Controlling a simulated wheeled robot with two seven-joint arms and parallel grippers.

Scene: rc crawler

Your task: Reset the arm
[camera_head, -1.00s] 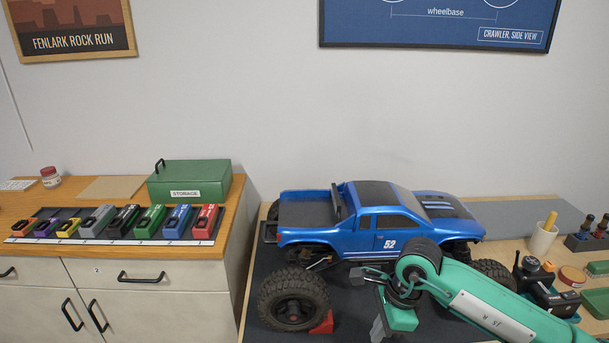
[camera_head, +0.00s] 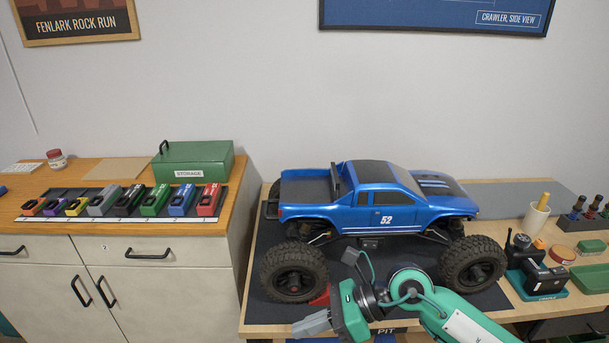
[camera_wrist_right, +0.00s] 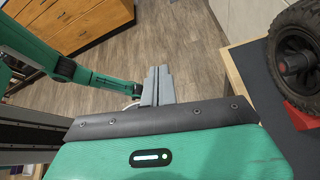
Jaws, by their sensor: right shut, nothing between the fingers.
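My right arm (camera_head: 455,315) is green and comes in from the lower right in the head view. The blue crawler truck (camera_head: 380,208), marked 52, stands on the dark mat, apart from the gripper. My left gripper does not show clearly; a green arm (camera_wrist_right: 60,65) crosses the left of the wrist view.
A red wedge (camera_head: 321,297) sits by the truck's near-left wheel. A radio transmitter (camera_head: 538,270) and a cup (camera_head: 536,218) stand at the bench's right. On the left cabinet are a rack of coloured packs (camera_head: 125,203) and a green storage box (camera_head: 192,162). The floor before the bench is clear.

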